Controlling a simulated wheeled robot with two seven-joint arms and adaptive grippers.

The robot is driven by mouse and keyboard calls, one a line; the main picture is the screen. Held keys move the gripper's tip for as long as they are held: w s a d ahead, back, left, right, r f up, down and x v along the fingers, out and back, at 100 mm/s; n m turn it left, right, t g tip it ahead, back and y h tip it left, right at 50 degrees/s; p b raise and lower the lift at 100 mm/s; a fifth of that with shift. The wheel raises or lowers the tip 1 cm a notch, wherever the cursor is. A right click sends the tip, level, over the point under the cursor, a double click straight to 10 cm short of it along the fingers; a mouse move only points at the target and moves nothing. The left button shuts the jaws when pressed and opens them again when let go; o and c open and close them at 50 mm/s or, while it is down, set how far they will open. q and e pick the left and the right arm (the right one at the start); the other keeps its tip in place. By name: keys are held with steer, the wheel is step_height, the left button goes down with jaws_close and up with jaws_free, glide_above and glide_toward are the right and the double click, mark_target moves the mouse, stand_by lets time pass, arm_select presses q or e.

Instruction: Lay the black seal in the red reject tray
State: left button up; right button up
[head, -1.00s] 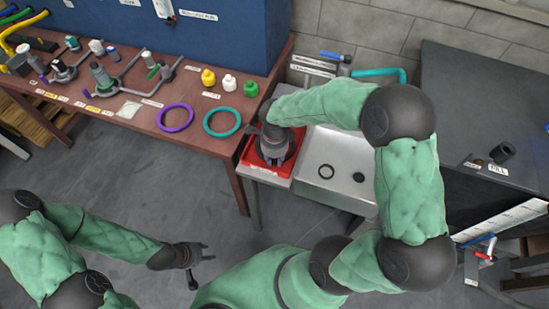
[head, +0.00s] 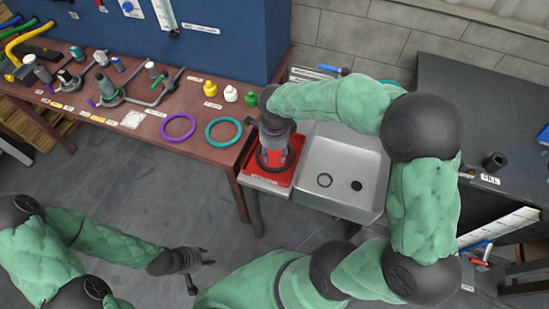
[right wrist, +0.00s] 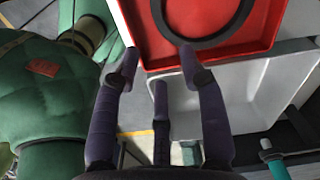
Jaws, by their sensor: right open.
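The black seal, a thick black ring, lies in the red reject tray (head: 286,181). In the right wrist view the seal (right wrist: 205,42) rests on the floor of the red tray (right wrist: 140,42), partly cut off by the top edge. My right gripper (head: 273,158) is over the tray and hides part of it and of the seal in the head view. Its fingers (right wrist: 158,75) are spread and empty, apart from the seal. My left gripper (head: 203,266) is open and empty above the floor at lower left.
The brown bench (head: 170,148) holds a purple ring (head: 178,138), a teal ring (head: 223,144), bottles and pipe parts. A dark cabinet (head: 465,105) stands right.

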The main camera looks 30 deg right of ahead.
steer(key=shift+r, duration=1.35)
stand_by(0.3)
